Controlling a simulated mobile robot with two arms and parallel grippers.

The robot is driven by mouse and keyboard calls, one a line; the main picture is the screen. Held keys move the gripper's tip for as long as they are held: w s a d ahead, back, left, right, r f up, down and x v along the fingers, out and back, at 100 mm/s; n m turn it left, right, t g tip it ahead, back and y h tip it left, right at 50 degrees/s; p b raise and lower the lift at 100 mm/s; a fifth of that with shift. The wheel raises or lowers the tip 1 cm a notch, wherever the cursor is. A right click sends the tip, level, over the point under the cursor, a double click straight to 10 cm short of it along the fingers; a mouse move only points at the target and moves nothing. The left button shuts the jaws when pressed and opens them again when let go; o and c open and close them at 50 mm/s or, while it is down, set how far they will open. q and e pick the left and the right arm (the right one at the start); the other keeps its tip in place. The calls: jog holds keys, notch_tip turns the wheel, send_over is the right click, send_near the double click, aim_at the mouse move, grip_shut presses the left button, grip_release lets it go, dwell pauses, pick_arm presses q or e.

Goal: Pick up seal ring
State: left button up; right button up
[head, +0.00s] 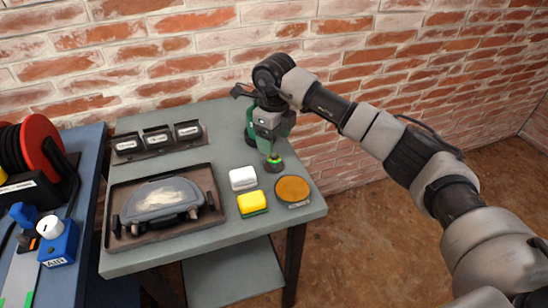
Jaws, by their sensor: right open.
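My right gripper (270,150) comes in from the right and points down over the back right of the grey table (225,155). Its jaws are open. Just below its tips is a small dark round thing (274,164) with a green and reddish top; it may be the seal ring, but it is too small to tell. I cannot tell whether the tips touch it. The gripper hides part of the table behind it. My left gripper is out of view.
A white block (243,178), a yellow-and-green sponge (252,203) and an orange-brown disc (292,189) lie close by. A brown tray (205,174) holds a grey device (162,199). A rack (157,138) stands behind. A brick wall (200,50) closes the back.

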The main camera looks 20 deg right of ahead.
notch_tip(320, 180, down, 5)
jog(key=shift+a+r, duration=0.1)
jog(key=c, duration=1)
